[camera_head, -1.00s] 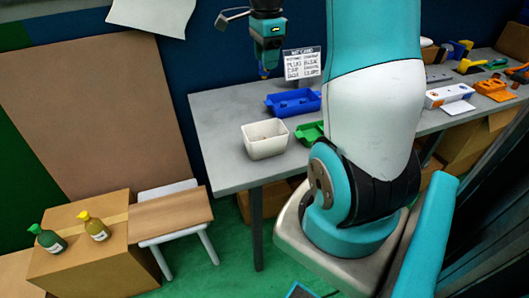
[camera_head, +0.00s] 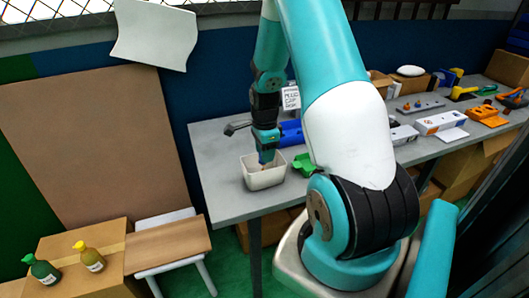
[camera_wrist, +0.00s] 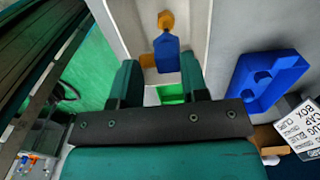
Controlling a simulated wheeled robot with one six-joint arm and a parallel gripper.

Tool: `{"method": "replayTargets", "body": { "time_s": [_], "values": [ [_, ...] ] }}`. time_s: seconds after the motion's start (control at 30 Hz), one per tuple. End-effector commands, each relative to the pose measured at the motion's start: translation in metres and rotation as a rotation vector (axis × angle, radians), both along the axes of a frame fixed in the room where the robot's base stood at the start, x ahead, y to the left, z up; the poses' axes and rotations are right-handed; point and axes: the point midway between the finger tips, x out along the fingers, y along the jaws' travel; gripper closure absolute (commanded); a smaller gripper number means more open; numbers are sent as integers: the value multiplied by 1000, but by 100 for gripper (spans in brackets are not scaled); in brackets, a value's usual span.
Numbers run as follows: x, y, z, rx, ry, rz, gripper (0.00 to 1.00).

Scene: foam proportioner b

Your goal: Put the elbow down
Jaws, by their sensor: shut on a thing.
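My gripper (camera_head: 265,157) points down at the white bin (camera_head: 264,181) on the grey table, with its tip at or just inside the rim. It is shut on a small blue piece, which I take to be the elbow (camera_wrist: 167,52); its exact shape is hard to tell. In the wrist view the blue piece shows beyond the two dark green fingers (camera_wrist: 160,68). Small brass-coloured pieces (camera_wrist: 165,20) lie close to it inside the bin. Whether the blue piece touches the bin floor cannot be told.
A blue tray (camera_head: 291,133) stands behind the bin, partly hidden by my arm. A green tray (camera_head: 304,164) is right of the bin. A printed sign (camera_head: 291,98) stands behind. The table's left part (camera_head: 215,150) is clear.

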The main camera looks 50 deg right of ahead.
Motion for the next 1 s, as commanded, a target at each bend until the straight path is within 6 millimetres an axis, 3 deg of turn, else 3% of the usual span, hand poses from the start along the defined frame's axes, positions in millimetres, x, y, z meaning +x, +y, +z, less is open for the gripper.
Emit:
{"method": "replayTargets", "body": {
  "time_s": [0.63,0.67,0.77,1.0],
  "values": [
    [0,0,-19,0,0,0,84],
    [0,0,-18,-1,-1,0,54],
    [0,0,-17,-1,-1,0,34],
    [0,0,-17,-1,-1,0,34]
  ]
}}
